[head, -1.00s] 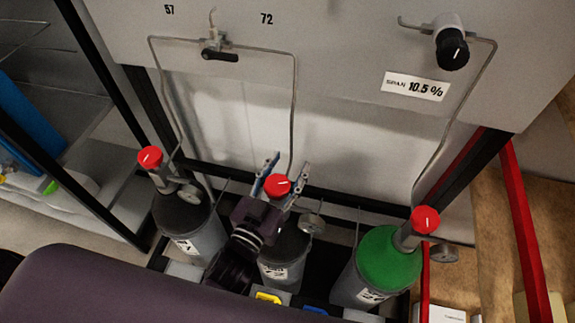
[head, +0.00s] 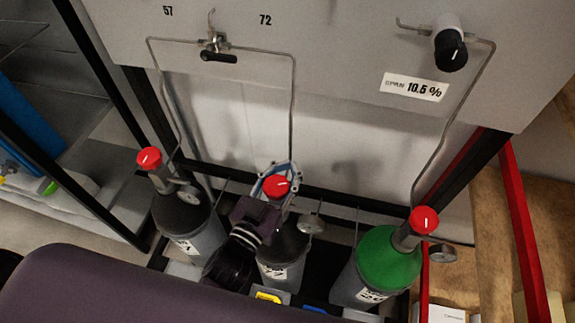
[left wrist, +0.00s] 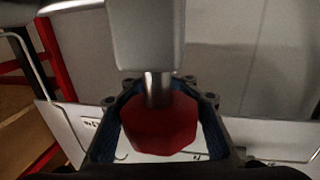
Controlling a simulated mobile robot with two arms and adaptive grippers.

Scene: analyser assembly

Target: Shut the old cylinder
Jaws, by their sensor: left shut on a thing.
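Three gas cylinders with red knobs stand in a row in the head view. My left gripper (head: 275,180) is shut on the red knob (head: 275,187) of the middle cylinder (head: 285,245); its fingers lie on both sides of the knob. The left wrist view shows the same red knob (left wrist: 160,122) between the blue-lined fingers, below a grey valve body (left wrist: 146,35). The left cylinder (head: 190,235) is dark-topped with a red knob (head: 149,158). The right cylinder (head: 388,258) has a green top and a red knob (head: 424,220). The pictures do not show which is the old cylinder.
Thin pipes run up from the cylinders to a grey panel (head: 330,50) with a small black-handled valve (head: 219,56) and a black dial (head: 451,50) beside a "10.5 %" label (head: 414,87). Gauges (head: 311,223) stick out beside the valves. A red post (head: 525,230) stands at right.

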